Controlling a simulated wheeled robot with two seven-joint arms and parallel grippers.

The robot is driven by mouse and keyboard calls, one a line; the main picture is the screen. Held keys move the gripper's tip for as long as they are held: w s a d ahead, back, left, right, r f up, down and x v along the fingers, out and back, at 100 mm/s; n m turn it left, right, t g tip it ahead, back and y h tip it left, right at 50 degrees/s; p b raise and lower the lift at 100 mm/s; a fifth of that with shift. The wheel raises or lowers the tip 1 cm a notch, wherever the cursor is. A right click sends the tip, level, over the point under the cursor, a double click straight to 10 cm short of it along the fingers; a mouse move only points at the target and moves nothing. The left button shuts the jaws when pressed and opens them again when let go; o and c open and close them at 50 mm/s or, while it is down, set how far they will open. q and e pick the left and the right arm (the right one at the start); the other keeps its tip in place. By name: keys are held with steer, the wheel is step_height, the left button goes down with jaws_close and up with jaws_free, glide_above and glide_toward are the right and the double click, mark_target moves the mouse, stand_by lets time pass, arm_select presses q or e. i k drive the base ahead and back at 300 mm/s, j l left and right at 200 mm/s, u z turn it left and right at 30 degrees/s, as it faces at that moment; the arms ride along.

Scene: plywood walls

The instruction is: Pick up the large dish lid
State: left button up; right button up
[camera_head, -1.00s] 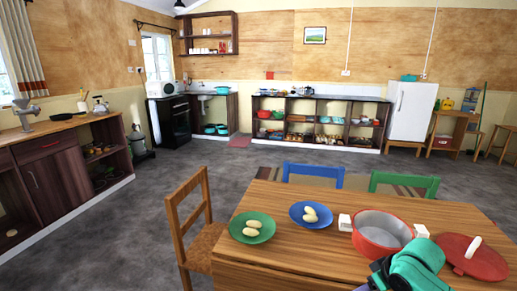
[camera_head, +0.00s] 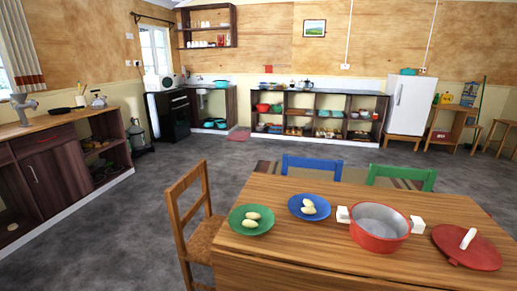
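The large dish lid (camera_head: 467,248) is red and round with a white handle. It lies on the wooden table (camera_head: 330,261) near the right side, handle up, just right of the red pot. The red pot (camera_head: 380,230) has two white handles and stands open, with no food visible inside. Neither of my grippers shows in the head view, so I cannot see their state.
A green plate (camera_head: 240,228) and a blue plate (camera_head: 298,205) hold pale egg-shaped items, left of the pot. A wooden chair (camera_head: 191,215) stands left of the table; blue (camera_head: 311,164) and green (camera_head: 399,172) chairs stand behind it. The table front is bare.

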mark_target(464, 247)
steer(key=z, duration=1.65)
